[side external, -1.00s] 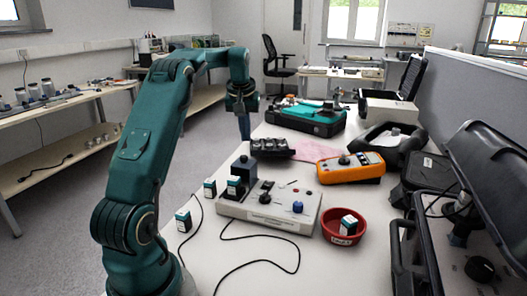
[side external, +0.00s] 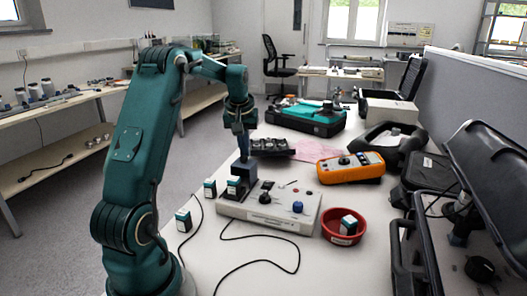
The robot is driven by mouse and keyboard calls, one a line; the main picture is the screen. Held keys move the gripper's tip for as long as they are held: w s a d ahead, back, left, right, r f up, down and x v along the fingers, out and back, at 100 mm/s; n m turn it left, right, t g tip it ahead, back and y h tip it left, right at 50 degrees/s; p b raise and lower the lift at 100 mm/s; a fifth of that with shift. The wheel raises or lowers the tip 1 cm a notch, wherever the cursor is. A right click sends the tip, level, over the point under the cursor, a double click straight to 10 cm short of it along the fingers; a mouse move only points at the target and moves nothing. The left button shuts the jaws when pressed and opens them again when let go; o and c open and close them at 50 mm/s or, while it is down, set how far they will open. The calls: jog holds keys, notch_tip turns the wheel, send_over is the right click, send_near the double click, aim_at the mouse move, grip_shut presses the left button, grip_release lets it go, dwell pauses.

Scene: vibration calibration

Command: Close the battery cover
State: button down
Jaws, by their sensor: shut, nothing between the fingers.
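The grey calibration box (side external: 268,212) stands on the white table in the side view. Its dark battery cover (side external: 246,171) stands raised at the box's back left edge. A white and dark battery (side external: 234,184) sits in the dark compartment in front of the cover. My gripper (side external: 243,158) points down with its fingers shut and empty, at the top of the cover. I cannot tell whether the fingertips touch the cover or are just behind it.
Loose batteries stand left of the box (side external: 210,188) (side external: 183,221). A red bowl (side external: 329,236) holding another battery (side external: 348,224) is at right. A black cable crosses the table in front.

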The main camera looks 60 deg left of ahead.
jog(key=shift+s+d, duration=2.35)
jog(key=shift+s, duration=0.25)
